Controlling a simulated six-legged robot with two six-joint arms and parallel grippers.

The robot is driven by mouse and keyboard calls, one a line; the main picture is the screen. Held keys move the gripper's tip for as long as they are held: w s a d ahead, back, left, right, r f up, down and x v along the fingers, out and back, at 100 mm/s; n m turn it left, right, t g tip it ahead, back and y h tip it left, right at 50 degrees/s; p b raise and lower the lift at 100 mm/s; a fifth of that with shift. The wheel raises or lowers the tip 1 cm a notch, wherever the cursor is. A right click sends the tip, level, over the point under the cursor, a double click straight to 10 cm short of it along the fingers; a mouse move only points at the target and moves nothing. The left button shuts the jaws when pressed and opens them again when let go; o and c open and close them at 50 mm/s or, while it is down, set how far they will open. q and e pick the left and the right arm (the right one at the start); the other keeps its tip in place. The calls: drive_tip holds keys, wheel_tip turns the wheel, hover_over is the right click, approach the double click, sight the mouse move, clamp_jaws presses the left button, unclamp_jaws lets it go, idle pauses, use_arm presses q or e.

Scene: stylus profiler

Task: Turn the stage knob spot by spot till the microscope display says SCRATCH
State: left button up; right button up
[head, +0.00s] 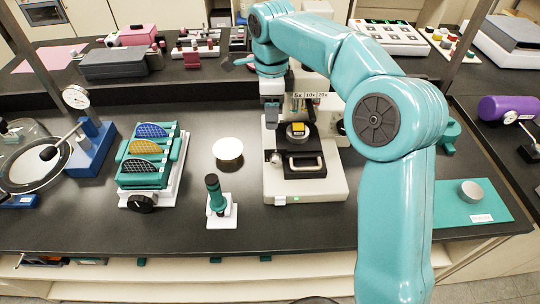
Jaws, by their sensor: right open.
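The white microscope (330,185) stands at the middle of the black bench, with an objective label strip (311,95) reading 5x, 10x and 20x. Its black stage (301,160) carries a small sample with a yellow top (297,130). Small knobs sit at the stage's left side (275,158); I cannot tell which one is the stage knob. My right gripper (268,72) is open, high at the microscope's upper left, and its fingers are partly hidden by its wrist. No readable microscope display shows. My left gripper is not in view.
A wafer rack (150,172), a teal post with a black top (215,193) and a pale disc (228,150) are left of the microscope. A blue dial-gauge stand (90,148) is farther left. A teal mat (465,215) with a metal cup (471,191) lies right.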

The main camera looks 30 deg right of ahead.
sight(271, 158)
drive_tip(key=f, duration=0.7)
drive_tip(key=f+p, duration=0.1)
drive_tip(key=f, duration=0.7)
drive_tip(key=shift+w+d+f+p, duration=0.1)
drive_tip(key=shift+d+p, duration=0.1)
drive_tip(key=shift+p, duration=0.1)
drive_tip(key=shift+a+f, duration=0.1)
drive_tip(key=shift+f, duration=0.45)
clamp_jaws()
